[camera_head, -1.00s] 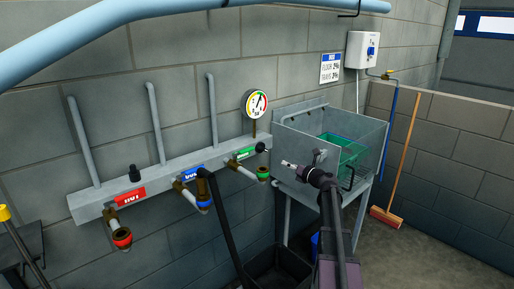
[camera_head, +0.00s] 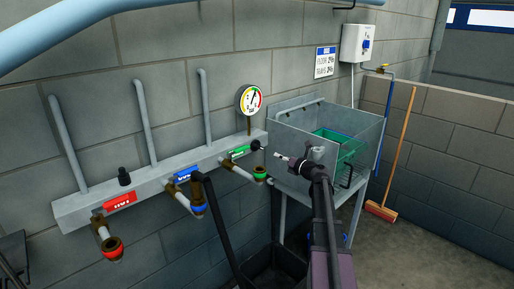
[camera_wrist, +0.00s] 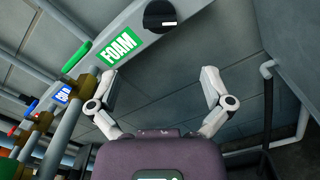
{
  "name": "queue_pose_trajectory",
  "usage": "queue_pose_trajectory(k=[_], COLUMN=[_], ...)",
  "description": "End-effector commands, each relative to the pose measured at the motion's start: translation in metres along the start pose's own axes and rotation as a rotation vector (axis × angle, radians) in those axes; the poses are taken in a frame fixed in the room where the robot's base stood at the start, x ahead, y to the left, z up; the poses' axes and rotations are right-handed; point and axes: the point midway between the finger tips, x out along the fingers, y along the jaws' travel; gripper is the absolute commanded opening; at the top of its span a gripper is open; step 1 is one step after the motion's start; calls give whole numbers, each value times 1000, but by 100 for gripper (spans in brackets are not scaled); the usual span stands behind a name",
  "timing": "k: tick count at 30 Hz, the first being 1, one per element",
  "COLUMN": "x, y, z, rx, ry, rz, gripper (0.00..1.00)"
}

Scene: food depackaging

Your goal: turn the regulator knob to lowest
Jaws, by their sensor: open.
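A round black knob (camera_head: 255,144) sits at the right end of the grey wall rail, beside the green label. In the wrist view the knob (camera_wrist: 160,14) is at the top edge, right of the green FOAM label (camera_wrist: 119,47), with a white mark on its lower right. Its top is cut off. A round dial gauge (camera_head: 249,98) with coloured bands stands above the rail near it. My gripper (camera_head: 281,157) is right of and slightly below the knob. In the wrist view its two fingers (camera_wrist: 162,74) are spread, empty and apart from the knob.
The rail (camera_head: 75,212) carries another black knob (camera_head: 124,177) at left and outlets with red, blue and green rings. A metal sink (camera_head: 345,140) holding a green crate (camera_head: 334,152) stands just right of my gripper.

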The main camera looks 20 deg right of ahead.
Motion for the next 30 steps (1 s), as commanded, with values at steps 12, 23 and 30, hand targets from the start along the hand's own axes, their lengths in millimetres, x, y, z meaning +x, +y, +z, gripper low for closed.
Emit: queue_pose_trajectory(k=[12, 23, 30], x=[46, 101, 128], y=[0, 0, 1], z=[0, 0, -1], rx=[0, 0, 0], ry=[2, 2, 2], rz=[2, 3, 3], gripper=[100, 100, 100])
